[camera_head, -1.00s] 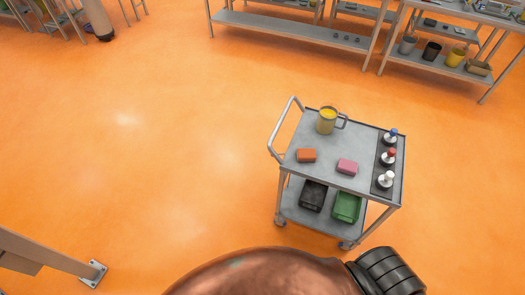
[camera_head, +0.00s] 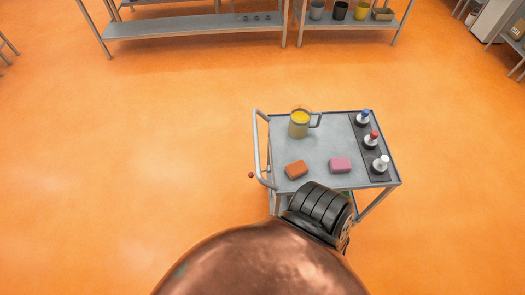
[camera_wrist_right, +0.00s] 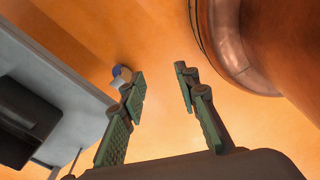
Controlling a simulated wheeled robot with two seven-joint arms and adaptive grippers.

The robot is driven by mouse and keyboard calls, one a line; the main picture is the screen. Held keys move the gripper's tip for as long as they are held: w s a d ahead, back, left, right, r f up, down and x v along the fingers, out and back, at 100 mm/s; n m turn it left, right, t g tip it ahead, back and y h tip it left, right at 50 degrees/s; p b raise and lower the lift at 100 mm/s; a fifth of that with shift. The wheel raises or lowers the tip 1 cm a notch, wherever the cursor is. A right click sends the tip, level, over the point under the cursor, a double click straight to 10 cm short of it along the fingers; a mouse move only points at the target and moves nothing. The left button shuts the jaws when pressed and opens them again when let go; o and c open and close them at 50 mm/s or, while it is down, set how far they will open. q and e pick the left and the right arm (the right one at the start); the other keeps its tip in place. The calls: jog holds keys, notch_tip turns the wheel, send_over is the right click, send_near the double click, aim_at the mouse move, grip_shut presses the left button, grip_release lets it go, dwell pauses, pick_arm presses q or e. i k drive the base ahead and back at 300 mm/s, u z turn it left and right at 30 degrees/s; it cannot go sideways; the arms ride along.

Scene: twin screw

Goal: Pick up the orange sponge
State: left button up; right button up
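The orange sponge (camera_head: 296,169) lies on the top shelf of a grey cart (camera_head: 325,129) in the head view, near its front left side by the handle. A pink sponge (camera_head: 340,165) lies to its right, apart from it. My right gripper (camera_wrist_right: 160,80) shows in the right wrist view with its two green-padded fingers spread and nothing between them. It points at orange floor beside a grey shelf, away from the sponge, which does not show there. My left gripper is in neither current view.
A jug with yellow contents (camera_head: 299,124) stands behind the orange sponge. Several capped bottles (camera_head: 371,140) stand on a dark strip along the right side. The cart's handle (camera_head: 259,145) is at its left. Shelving (camera_head: 190,27) stands at the back; floor around the cart is clear.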

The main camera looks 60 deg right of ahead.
aim_at(297, 169)
jog(key=i, duration=1.25)
jog(key=z, duration=2.55)
